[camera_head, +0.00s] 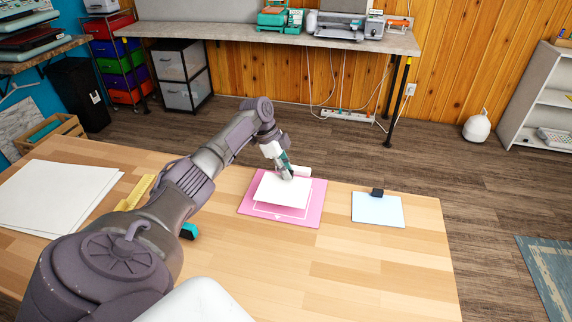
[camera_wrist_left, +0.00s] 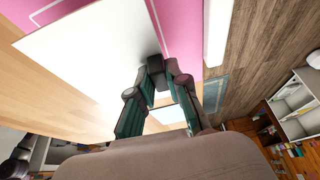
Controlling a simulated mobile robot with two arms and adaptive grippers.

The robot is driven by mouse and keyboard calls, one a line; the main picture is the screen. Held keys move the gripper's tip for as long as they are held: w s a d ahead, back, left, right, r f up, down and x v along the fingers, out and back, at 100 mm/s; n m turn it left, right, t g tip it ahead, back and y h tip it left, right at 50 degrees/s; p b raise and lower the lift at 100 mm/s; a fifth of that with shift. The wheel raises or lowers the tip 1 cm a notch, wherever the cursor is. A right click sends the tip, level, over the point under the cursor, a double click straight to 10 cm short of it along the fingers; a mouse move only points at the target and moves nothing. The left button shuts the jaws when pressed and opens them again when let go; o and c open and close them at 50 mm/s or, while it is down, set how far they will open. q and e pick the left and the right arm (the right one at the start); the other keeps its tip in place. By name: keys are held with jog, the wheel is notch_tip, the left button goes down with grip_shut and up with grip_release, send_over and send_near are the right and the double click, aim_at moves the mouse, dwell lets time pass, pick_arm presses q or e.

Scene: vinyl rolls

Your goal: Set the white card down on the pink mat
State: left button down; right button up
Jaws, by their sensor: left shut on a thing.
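The white card (camera_head: 283,191) is over the pink mat (camera_head: 258,211) on the wooden table in the head view. The card also fills the upper left of the left wrist view (camera_wrist_left: 85,70), with the pink mat (camera_wrist_left: 185,20) behind it. My left gripper (camera_head: 287,174) is at the card's far edge, shut on it; its fingers (camera_wrist_left: 155,75) meet at the card's edge in the wrist view. I cannot tell whether the card touches the mat or is held just above it. My right gripper is not in view.
A light blue sheet (camera_head: 377,211) with a black block (camera_head: 377,192) lies to the right of the mat. A stack of white sheets (camera_head: 55,195) lies at the left. The table's front right is clear.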

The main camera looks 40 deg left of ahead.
pick_arm(q)
jog(key=shift+f, duration=0.15)
jog(key=shift+f+b, duration=0.3)
jog(key=shift+f, duration=0.05)
dwell(0.4)
jog(key=shift+f+b, duration=0.45)
jog(key=shift+f, duration=0.25)
dwell(0.3)
jog(key=shift+f+b, duration=0.45)
jog(key=shift+f, duration=0.2)
jog(key=shift+f, duration=0.1)
dwell(0.3)
